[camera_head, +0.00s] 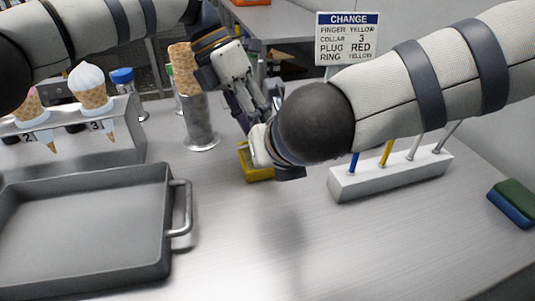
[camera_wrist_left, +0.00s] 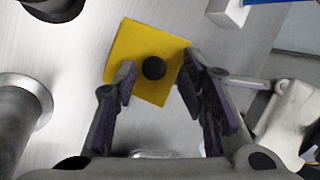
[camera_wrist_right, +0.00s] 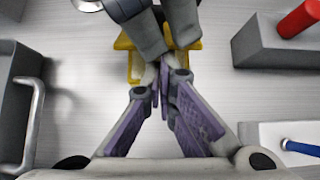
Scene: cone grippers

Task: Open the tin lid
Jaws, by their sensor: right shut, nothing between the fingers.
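The yellow tin (camera_head: 258,172) stands on the bench, mostly hidden behind my right wrist in the head view. In the left wrist view its flat yellow lid (camera_wrist_left: 142,47) shows from above with a round black knob (camera_wrist_left: 153,68). The lid appears to be on the tin. My left gripper (camera_wrist_left: 158,72) is open, with its fingers on either side of the knob; I cannot tell if they touch the lid. My right gripper (camera_wrist_right: 165,88) is shut and empty beside the tin. The tin's yellow edge (camera_wrist_right: 136,66) shows beyond its fingertips, partly behind my left gripper.
A grey tray (camera_head: 85,235) with a handle lies at front left. A cone holder (camera_head: 75,148) and a metal cylinder (camera_head: 198,122) with a cone stand behind. A white rack (camera_head: 392,173) with coloured rods stands right, near a green and blue block (camera_head: 513,203). A sign (camera_head: 347,38) stands behind.

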